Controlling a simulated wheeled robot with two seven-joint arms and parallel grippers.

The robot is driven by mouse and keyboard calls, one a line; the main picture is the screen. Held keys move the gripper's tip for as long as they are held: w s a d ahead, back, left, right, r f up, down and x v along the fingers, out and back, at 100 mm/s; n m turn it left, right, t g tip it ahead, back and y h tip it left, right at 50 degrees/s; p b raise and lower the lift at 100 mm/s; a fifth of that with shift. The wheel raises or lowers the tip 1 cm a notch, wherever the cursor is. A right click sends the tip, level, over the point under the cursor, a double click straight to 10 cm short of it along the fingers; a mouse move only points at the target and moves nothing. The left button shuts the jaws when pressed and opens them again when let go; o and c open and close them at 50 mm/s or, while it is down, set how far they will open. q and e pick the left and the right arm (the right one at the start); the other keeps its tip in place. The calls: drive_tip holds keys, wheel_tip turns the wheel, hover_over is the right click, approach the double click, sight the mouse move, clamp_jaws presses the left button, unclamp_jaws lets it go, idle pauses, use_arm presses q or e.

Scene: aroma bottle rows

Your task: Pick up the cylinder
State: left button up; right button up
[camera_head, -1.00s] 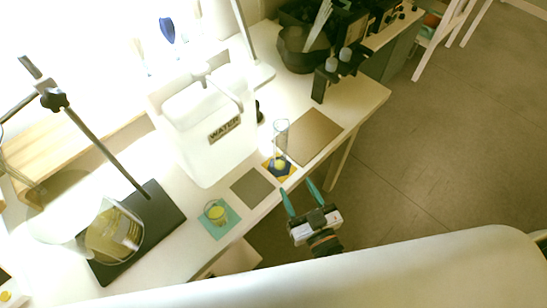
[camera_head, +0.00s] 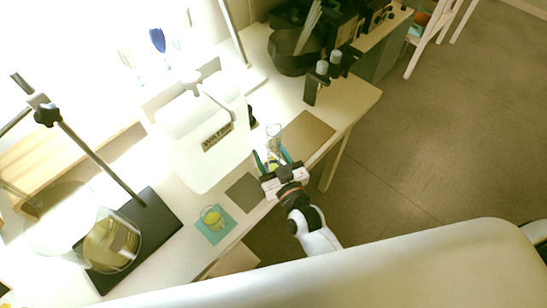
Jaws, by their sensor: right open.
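The cylinder (camera_head: 274,133) is a clear, narrow glass upright near the table's front edge, on a blue and yellow mat that is now mostly hidden by my gripper. My right gripper (camera_head: 271,157) is open, with its two teal fingers pointing at the cylinder. The fingers appear on either side of its lower part; whether they touch it cannot be told. My left gripper is not in view.
A white water container (camera_head: 208,140) stands behind and left of the cylinder. A beaker with yellow liquid (camera_head: 211,217) sits on a teal mat (camera_head: 230,222). A brown board (camera_head: 305,137) lies to the right. A stand with a dark base (camera_head: 150,225) is at the left.

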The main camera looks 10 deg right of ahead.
drive_tip(key=c, duration=1.1)
